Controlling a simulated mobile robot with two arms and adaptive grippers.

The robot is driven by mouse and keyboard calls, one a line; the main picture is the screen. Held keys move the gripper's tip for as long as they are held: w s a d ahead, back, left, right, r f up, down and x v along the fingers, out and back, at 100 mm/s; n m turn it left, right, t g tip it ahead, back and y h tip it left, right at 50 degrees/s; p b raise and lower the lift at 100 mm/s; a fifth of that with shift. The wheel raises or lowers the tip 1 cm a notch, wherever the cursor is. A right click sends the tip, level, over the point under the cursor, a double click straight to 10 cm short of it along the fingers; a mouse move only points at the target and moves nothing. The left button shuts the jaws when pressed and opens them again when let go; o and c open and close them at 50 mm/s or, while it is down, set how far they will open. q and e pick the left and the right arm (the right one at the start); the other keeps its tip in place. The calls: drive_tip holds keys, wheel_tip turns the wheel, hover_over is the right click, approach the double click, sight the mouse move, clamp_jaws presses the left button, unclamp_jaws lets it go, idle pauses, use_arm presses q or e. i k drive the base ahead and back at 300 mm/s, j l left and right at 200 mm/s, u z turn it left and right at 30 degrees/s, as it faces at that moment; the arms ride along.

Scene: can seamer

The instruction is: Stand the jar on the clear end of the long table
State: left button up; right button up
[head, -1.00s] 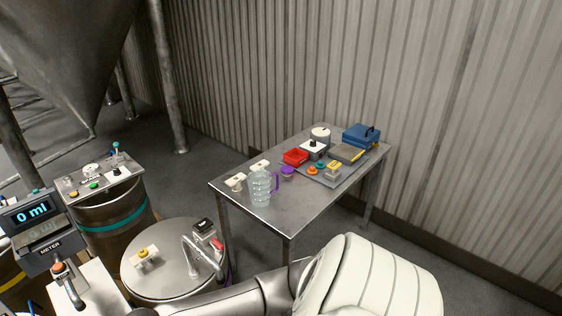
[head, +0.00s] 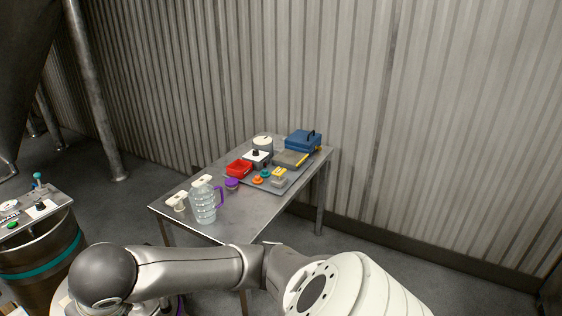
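A clear ribbed jar (head: 203,204) with a purple handle stands upright on the near left part of the metal table (head: 240,217). It is the only jar-like vessel I can make out. A round purple piece (head: 232,184), perhaps a lid, sits just behind it to the right. The table top to the right of the jar is bare. My arm crosses the bottom of the head view, in front of the table. Neither gripper shows in the head view, so what they hold cannot be seen.
White fittings (head: 178,200) lie left of the jar. A red bin (head: 239,168), a grey tray (head: 290,182) with small coloured parts, and a blue case (head: 303,141) fill the table's far part. A ribbed wall (head: 450,130) stands behind. A drum (head: 40,262) stands at left.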

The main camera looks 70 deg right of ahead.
sight(254, 206)
drive_tip(key=i+l+z, duration=0.3)
drive_tip(key=l, duration=0.25)
drive_tip(key=i+l+z, duration=0.15)
drive_tip(key=l+z, duration=0.15)
drive_tip(key=l, duration=0.2)
drive_tip(key=i+l+z, duration=0.25)
drive_tip(key=i+l, duration=0.25)
drive_tip(key=l, duration=0.15)
drive_tip(key=i+l, duration=0.3)
drive_tip(key=l+z, duration=0.05)
drive_tip(key=l, duration=0.05)
